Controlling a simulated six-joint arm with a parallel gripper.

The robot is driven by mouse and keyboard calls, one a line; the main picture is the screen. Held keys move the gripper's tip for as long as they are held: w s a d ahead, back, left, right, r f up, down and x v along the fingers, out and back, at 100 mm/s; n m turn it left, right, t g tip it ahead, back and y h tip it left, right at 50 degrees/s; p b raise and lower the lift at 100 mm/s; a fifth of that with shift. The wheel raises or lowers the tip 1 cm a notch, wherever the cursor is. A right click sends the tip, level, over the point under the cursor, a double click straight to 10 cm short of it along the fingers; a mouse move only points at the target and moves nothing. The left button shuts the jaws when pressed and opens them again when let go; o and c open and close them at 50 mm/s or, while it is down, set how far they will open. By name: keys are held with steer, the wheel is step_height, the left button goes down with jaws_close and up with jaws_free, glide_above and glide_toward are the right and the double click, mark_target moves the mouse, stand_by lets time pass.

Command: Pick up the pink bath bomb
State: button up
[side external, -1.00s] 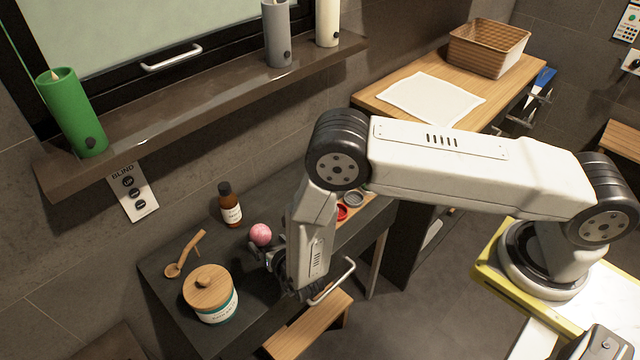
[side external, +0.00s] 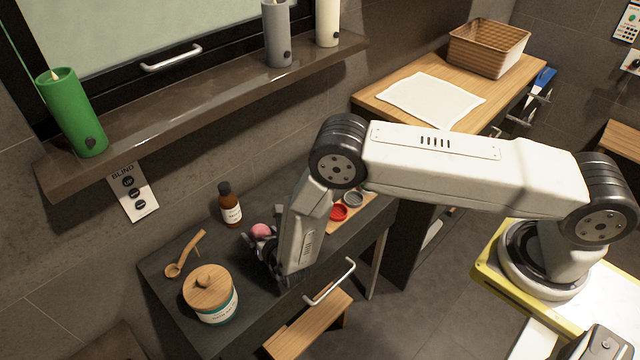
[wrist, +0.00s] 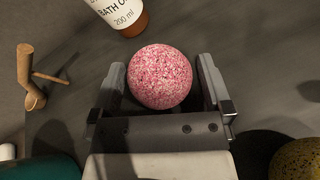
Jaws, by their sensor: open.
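The pink bath bomb (wrist: 160,77) is a speckled ball on the dark vanity top. In the wrist view it sits between the two open fingers of my gripper (wrist: 165,95), towards their tips, with a small gap showing on the left. In the side view the bath bomb (side external: 262,231) is partly hidden by my gripper (side external: 262,247), which is low over the counter. I cannot tell whether a finger touches the ball.
A brown bath oil bottle (side external: 230,205) stands just behind the ball. A wooden scoop (side external: 184,254) and a wood-lidded jar (side external: 211,294) are to the left. A tray with red and grey tins (side external: 339,212) is to the right. A yellowish round thing (wrist: 297,160) shows at the wrist view's lower right.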

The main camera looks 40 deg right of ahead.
steer(key=c, duration=1.2)
steer(key=shift+r, duration=0.15)
steer(key=shift+r, duration=0.8)
steer(key=s+d+r, duration=0.1)
steer(key=s+r, duration=0.2)
steer(key=s, duration=0.1)
steer(key=s+d+r, duration=0.1)
steer(key=s+r, duration=0.3)
steer(key=s, duration=0.1)
steer(key=s+d+r, duration=0.1)
steer(key=s+r, duration=0.3)
steer(key=shift+s+d, duration=0.25)
steer(key=shift+d, duration=0.05)
steer(key=shift+w+d, duration=0.1)
